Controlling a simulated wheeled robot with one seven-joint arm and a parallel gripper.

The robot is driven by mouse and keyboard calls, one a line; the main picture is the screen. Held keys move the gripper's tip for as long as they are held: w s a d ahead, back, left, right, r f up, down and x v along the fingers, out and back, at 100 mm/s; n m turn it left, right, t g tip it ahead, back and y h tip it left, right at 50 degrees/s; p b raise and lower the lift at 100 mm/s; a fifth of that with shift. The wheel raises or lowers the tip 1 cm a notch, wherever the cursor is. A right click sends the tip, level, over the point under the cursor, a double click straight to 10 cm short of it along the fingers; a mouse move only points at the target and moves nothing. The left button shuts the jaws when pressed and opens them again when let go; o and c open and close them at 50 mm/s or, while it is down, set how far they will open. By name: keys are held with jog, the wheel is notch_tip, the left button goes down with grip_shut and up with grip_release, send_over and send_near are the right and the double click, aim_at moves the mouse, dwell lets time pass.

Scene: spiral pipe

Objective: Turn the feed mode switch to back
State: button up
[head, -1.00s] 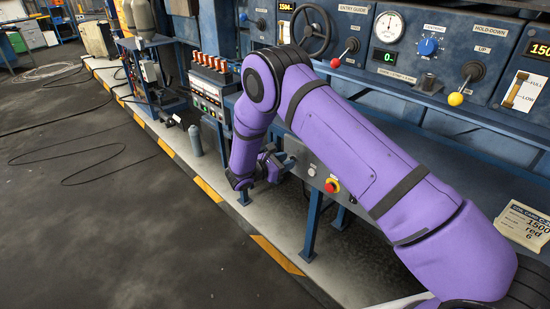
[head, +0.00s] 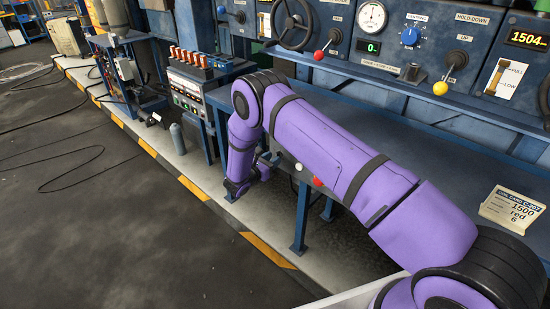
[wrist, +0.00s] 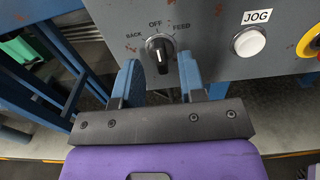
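The feed mode switch (wrist: 160,52) is a black rotary knob on a grey panel in the wrist view. Its labels read BACK on the left, OFF at the top and FEED on the right. The white mark on its grip stands near upright, roughly toward OFF. My gripper (wrist: 158,66) is open, with one blue finger to the left of the knob and one to the right. Gaps show between the fingers and the knob's grip. In the head view my gripper (head: 262,168) is at the panel's left end, and the switch is not clear there.
A white JOG button (wrist: 249,42) is right of the switch, with a red button in a yellow ring (wrist: 311,42) beyond it. A blue table leg (head: 302,218) stands below the panel. A card (head: 512,209) lies on the bench at right.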

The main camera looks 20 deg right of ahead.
jog(key=shift+x, duration=1.1)
jog(key=shift+s, duration=0.1)
jog(key=c, duration=0.6)
jog(key=shift+o, duration=0.2)
jog(key=shift+a+n, duration=0.1)
jog(key=shift+n, duration=0.3)
jog(key=n, duration=0.9)
